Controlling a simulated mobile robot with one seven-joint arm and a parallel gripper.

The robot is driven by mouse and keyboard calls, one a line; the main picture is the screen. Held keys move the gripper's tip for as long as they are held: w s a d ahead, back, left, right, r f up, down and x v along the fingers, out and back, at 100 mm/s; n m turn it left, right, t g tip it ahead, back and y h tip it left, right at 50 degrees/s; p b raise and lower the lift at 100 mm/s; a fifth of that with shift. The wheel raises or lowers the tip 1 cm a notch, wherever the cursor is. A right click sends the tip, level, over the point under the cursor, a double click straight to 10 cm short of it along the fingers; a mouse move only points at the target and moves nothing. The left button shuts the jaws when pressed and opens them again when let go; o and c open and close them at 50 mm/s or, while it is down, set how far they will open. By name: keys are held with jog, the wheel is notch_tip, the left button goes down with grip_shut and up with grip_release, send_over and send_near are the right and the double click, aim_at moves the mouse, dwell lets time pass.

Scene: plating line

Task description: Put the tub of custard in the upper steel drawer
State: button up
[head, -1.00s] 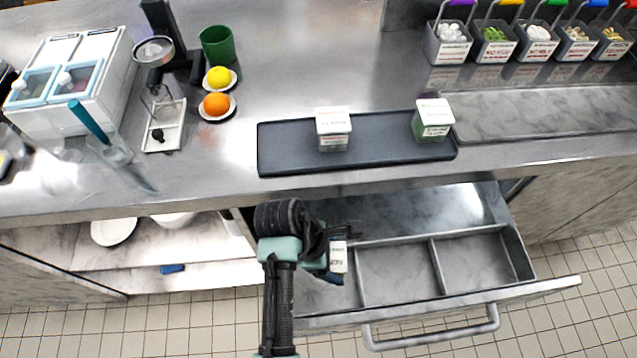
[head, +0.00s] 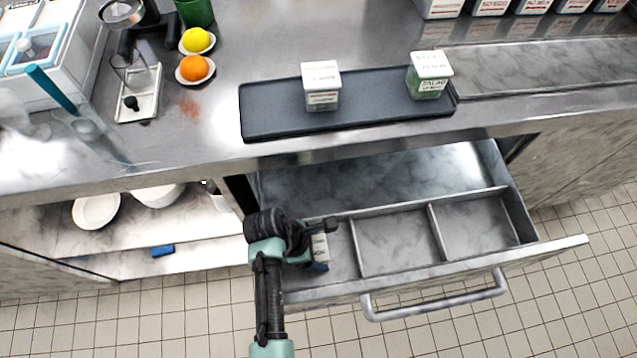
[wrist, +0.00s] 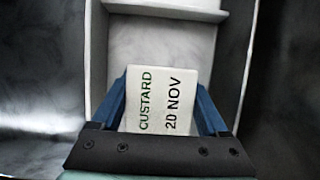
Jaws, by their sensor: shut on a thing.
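The custard tub (wrist: 165,100) has a white label reading "CUSTARD 20 NOV" and sits between my blue gripper fingers in the wrist view. My gripper (wrist: 165,115) is shut on it. In the head view the tub (head: 320,248) shows small at the end of my gripper (head: 318,262), over the left front part of the open upper steel drawer (head: 385,182). The drawer has a wide rear section and front compartments split by thin dividers. I cannot tell whether the tub touches the drawer floor.
A dark tray (head: 270,112) on the counter holds two lidded tubs, one (head: 321,88) in the middle and a green one (head: 429,75) at right. An orange (head: 194,67) and a lemon (head: 197,40) lie on small dishes. The middle and right drawer compartments look empty.

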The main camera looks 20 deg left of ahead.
jog(key=shift+f, duration=0.15)
jog(key=o, duration=1.4)
jog(key=shift+o, duration=0.2)
jog(key=p+v, duration=0.2)
jog(key=v, duration=1)
jog(key=shift+p, duration=0.4)
jog(key=shift+w, duration=0.1)
